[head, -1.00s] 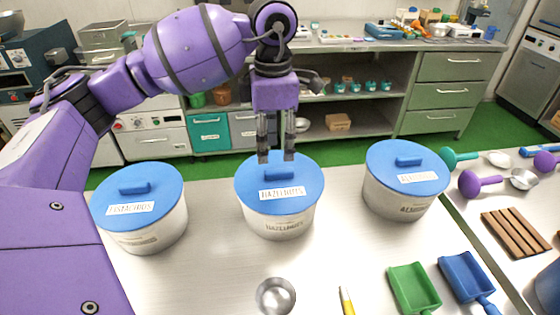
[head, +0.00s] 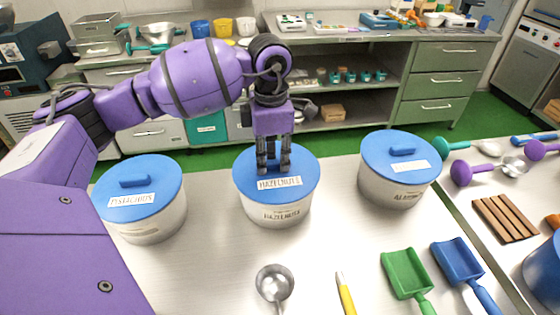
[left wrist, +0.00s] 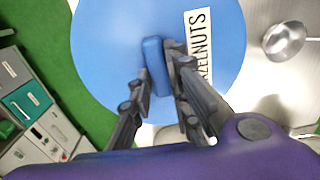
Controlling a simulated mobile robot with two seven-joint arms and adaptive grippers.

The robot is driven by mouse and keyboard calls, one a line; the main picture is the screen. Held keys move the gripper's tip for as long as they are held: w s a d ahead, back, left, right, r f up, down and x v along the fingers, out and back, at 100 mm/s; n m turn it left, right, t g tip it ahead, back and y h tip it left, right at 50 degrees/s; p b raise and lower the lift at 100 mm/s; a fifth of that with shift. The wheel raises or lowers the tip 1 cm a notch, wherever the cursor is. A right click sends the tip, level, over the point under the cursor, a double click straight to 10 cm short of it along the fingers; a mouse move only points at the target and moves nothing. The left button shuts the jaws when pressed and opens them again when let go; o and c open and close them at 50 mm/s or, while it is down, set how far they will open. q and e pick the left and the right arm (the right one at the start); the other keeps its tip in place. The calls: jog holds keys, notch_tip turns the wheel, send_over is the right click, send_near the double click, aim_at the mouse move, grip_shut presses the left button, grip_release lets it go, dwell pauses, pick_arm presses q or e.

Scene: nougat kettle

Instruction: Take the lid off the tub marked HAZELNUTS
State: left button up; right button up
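The tub marked HAZELNUTS (head: 281,214) stands in the middle of the steel table. Its round blue lid (head: 301,166) sits level on the rim, with a white HAZELNUTS label at the front. My left gripper (head: 273,166) points straight down over the lid's centre and hides the handle in the head view. My right gripper is not in view.
A PISTACHIOS tub (head: 153,221) stands at left and another lidded tub (head: 391,187) at right. A metal scoop (head: 274,282), a yellow-handled tool (head: 345,294), a green scoop (head: 404,272) and a blue scoop (head: 463,266) lie in front. Bare table lies between.

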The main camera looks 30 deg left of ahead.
aim_at(273, 161)
pick_arm(q)
grip_shut()
jog(key=shift+r, duration=0.1)
jog(key=shift+r, duration=0.4)
notch_tip(273, 161, up, 2)
jog(key=shift+r, duration=0.25)
jog(key=s+d+r, duration=0.2)
jog(key=s+r, duration=0.4)
jog(key=s+d+r, duration=0.3)
jog(key=s+r, duration=0.3)
jog(key=s, duration=0.1)
jog(key=shift+d+r+p, duration=0.3)
jog(key=shift+p, duration=0.15)
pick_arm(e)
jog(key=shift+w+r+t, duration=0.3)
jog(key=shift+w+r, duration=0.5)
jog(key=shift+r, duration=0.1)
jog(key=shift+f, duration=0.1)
